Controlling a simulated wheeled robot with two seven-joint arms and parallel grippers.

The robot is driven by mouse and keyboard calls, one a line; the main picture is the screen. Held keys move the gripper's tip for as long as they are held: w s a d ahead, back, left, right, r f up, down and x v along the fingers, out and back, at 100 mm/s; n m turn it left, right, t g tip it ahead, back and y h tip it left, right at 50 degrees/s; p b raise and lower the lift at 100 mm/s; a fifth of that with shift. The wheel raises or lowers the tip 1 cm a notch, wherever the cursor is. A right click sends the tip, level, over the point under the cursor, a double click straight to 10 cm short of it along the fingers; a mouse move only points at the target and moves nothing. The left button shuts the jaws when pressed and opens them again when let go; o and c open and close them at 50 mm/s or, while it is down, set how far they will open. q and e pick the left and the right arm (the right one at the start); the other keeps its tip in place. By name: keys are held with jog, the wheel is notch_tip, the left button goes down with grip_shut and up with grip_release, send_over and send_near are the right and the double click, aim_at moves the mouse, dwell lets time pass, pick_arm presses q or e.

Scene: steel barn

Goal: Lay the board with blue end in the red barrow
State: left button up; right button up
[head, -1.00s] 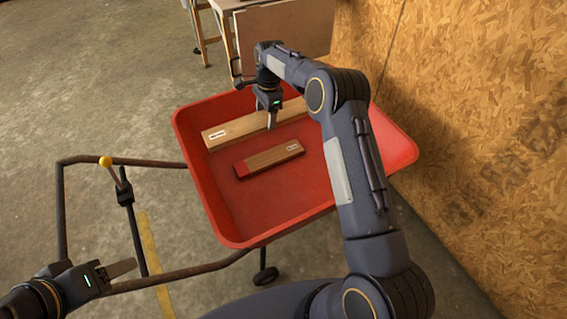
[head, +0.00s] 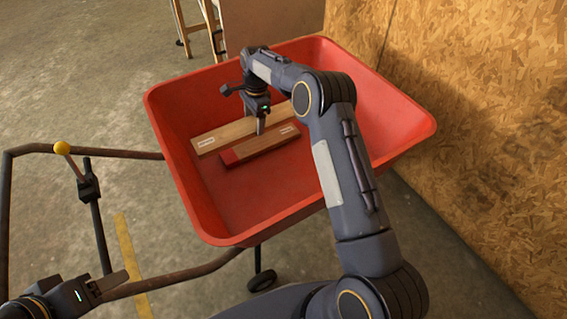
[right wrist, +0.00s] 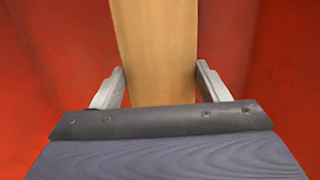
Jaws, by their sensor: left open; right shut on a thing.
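The red barrow (head: 270,205) stands in front of me in the head view. A longer plain wooden board (head: 228,133) with a white label near its left end is inside it. Its far right end is hidden by my right arm, and no blue end shows. My right gripper (head: 260,128) is shut on this board, whose bare wood also shows between the fingers in the right wrist view (right wrist: 155,50). I cannot tell whether the board touches the barrow floor. My left gripper (head: 110,287) is open and empty at the lower left, outside the barrow.
A shorter board with a red end (head: 262,146) lies in the barrow just in front of the longer one. The barrow's dark handles (head: 110,153) reach left, with a yellow knob (head: 61,147). A chipboard wall (head: 470,110) stands close on the right. Floor is clear at left.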

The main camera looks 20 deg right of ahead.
jog(key=b, duration=0.5)
send_near(287, 175)
jog(key=w+a+r, duration=0.2)
jog(key=w+a, duration=0.1)
jog(key=w, duration=0.1)
jog(key=s+f, duration=0.1)
jog(key=s+d+f, duration=0.1)
jog(key=s+d+f+b, duration=0.1)
jog(key=f, duration=0.1)
jog(key=shift+s, duration=0.1)
jog(key=f+b, duration=0.1)
jog(key=s+f, duration=0.1)
jog(key=f, duration=0.1)
jog(key=shift+d+f+b, duration=0.2)
jog(key=shift+f+b, duration=0.05)
jog(key=shift+b, duration=0.15)
jog(key=shift+w+f, duration=0.1)
jog(key=shift+f, duration=0.1)
jog(key=shift+f, duration=0.2)
jog(key=o, duration=1.2)
jog(key=shift+r, duration=0.15)
